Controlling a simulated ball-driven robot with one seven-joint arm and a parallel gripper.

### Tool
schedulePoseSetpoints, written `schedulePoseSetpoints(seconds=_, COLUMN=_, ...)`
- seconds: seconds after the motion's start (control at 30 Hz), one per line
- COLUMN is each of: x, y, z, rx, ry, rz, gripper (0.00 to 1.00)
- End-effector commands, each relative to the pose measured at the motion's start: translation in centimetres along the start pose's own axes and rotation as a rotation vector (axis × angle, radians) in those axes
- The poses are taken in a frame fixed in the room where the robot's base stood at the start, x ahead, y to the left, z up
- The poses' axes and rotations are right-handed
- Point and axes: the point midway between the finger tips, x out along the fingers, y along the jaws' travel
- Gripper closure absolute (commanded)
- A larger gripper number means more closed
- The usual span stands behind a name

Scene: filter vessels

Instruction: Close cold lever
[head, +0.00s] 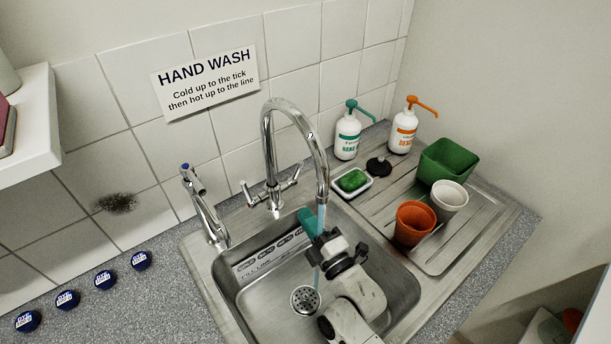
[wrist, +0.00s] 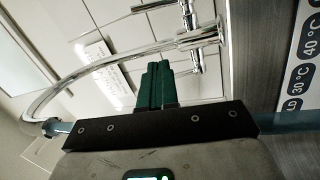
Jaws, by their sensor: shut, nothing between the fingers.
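The chrome mixer tap (head: 270,192) stands behind the sink, with a lever on each side: a left lever (head: 249,194) and a right lever (head: 290,184). I cannot tell for certain which is cold. Pale blue water (head: 321,218) runs from its tall curved spout. My gripper (head: 306,220) is over the sink, its green fingers shut and empty, pointing toward the tap and apart from both levers. In the wrist view, the fingers (wrist: 154,84) show below the tap body (wrist: 202,37), and water (wrist: 289,122) shows beside my gripper's dark palm.
The steel sink (head: 228,289) has a fill scale on its back wall and a round drain (head: 305,300). A separate blue-topped tap (head: 205,207) stands left. Soap dish (head: 352,184), two pump bottles, orange cup (head: 414,223), white cup and green tub stand right. A sign (head: 205,82) hangs behind.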

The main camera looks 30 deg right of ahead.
Motion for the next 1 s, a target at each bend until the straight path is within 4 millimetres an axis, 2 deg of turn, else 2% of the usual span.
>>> schedulePoseSetpoints(seconds=0.03, x=-0.1, y=0.2, z=1.3, rx=-0.041, ry=-0.033, rz=0.02, gripper=1.0)
schedulePoseSetpoints(seconds=0.1, x=-0.2, y=0.4, z=2.7, rx=-0.091, ry=-0.07, rz=0.042, gripper=1.0)
schedulePoseSetpoints(seconds=0.2, x=-0.3, y=0.5, z=3.9, rx=-0.13, ry=-0.101, rz=0.057, gripper=1.0)
schedulePoseSetpoints(seconds=0.37, x=0.7, y=0.6, z=4.2, rx=-0.142, ry=-0.108, rz=0.065, gripper=1.0)
schedulePoseSetpoints(seconds=0.7, x=6.0, y=0.7, z=4.8, rx=-0.14, ry=-0.109, rz=0.064, gripper=1.0)
schedulePoseSetpoints(seconds=1.0, x=9.0, y=1.1, z=5.0, rx=-0.14, ry=-0.108, rz=0.061, gripper=1.0)
